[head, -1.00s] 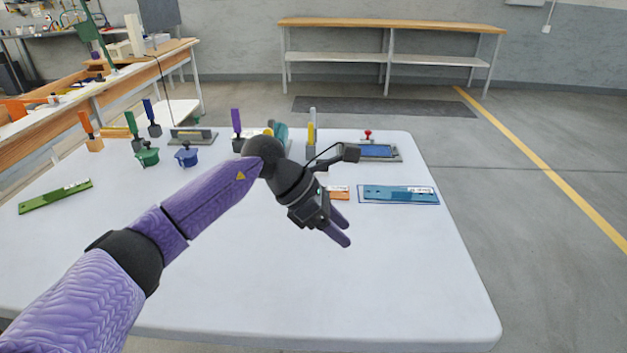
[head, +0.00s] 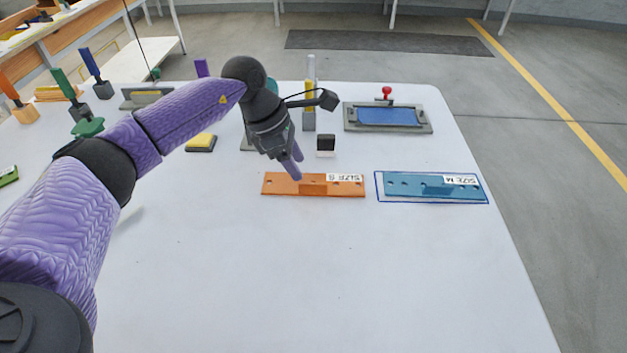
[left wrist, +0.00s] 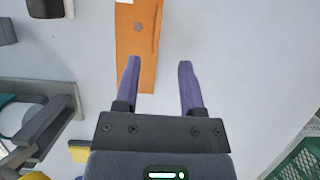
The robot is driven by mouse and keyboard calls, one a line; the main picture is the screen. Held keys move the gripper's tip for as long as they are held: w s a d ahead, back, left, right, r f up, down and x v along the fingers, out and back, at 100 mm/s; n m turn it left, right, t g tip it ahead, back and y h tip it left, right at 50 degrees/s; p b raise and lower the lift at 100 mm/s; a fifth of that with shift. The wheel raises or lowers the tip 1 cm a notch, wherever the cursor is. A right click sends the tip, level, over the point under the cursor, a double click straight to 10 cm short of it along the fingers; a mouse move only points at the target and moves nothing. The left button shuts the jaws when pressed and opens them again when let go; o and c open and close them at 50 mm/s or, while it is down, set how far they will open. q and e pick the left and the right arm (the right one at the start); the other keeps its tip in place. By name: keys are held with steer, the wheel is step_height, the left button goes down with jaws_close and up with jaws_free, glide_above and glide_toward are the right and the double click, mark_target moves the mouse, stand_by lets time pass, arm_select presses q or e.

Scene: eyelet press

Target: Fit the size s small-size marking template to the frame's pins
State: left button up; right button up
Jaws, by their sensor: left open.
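The orange size S template (head: 335,190) lies flat on the white table, with a white "SIZE S" label and a raised block at its middle. My left gripper (head: 295,166) is open and empty, its fingers pointing down at the left half of the template. In the left wrist view the orange template (left wrist: 138,45) shows near the left finger, and the gap between the fingertips (left wrist: 160,64) is over the template's edge and bare table. A grey frame (head: 390,130) with a blue panel and red knob stands at the back right; I cannot make out its pins.
A teal size M template (head: 425,187) lies in a blue outline to the right. A small black-and-white block (head: 326,146), a yellow-topped pad (head: 201,143) and upright coloured tools stand behind. The table's front middle is clear.

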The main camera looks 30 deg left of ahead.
mark_target(313, 183)
arm_select(q)
steer(key=x, duration=0.2)
steer(key=b+x, duration=0.1)
steer(key=x, duration=0.1)
steer(key=b+x, duration=0.1)
steer(key=x, duration=0.1)
steer(key=shift+w+d+f, duration=0.1)
steer(key=shift+w+d, duration=0.1)
steer(key=shift+w, duration=0.1)
steer(key=c, duration=0.7)
